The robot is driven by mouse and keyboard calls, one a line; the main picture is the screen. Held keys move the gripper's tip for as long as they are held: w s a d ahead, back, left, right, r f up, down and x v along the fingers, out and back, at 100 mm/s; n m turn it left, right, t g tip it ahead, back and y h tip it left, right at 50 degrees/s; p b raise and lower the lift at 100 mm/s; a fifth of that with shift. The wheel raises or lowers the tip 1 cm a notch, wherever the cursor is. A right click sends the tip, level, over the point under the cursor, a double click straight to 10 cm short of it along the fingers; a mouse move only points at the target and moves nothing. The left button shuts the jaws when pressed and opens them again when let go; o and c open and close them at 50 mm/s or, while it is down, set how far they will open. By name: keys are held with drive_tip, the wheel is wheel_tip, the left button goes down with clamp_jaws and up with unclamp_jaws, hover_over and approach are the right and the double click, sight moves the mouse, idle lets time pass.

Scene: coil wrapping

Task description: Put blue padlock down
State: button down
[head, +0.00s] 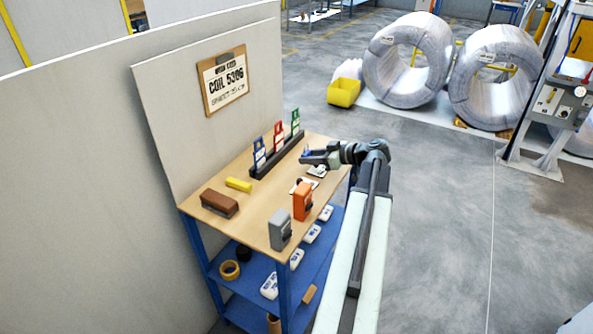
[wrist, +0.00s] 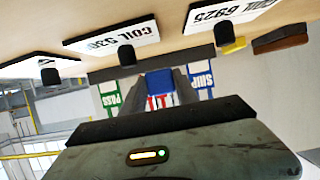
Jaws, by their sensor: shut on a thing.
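The blue padlock (wrist: 160,82) is between the two fingers of my gripper (wrist: 162,92) in the wrist view. My gripper is shut on it. In the head view my gripper (head: 305,157) is over the back right part of the wooden bench top (head: 255,215). A small bit of blue padlock (head: 306,150) shows at its tip. I cannot tell how high it is above the wood. A dark rack (head: 277,157) with blue, red and green tags stands just left of my gripper.
White plates with dark knobs (head: 301,186) lie near the bench's right edge. An orange device (head: 302,201) and a grey device (head: 280,229) stand at the front. A brown block (head: 219,203) and a yellow block (head: 238,184) lie left. A panel (head: 215,100) rises behind.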

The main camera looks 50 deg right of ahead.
sight(298, 173)
drive_tip(key=shift+w+a+f, duration=0.1)
drive_tip(key=shift+w+a, duration=0.35)
drive_tip(key=shift+a, duration=0.2)
drive_tip(key=shift+w+a+f, duration=0.1)
drive_tip(key=shift+w+a, duration=0.3)
drive_tip(key=shift+a, duration=0.25)
drive_tip(key=f+b, duration=0.4)
drive_tip(key=shift+w+a, duration=0.3)
drive_tip(key=shift+a, duration=0.1)
drive_tip(key=shift+r, duration=0.25)
drive_tip(key=shift+f, duration=0.25)
drive_tip(key=c, duration=0.9)
unclamp_jaws()
drive_tip(key=shift+r, duration=0.1)
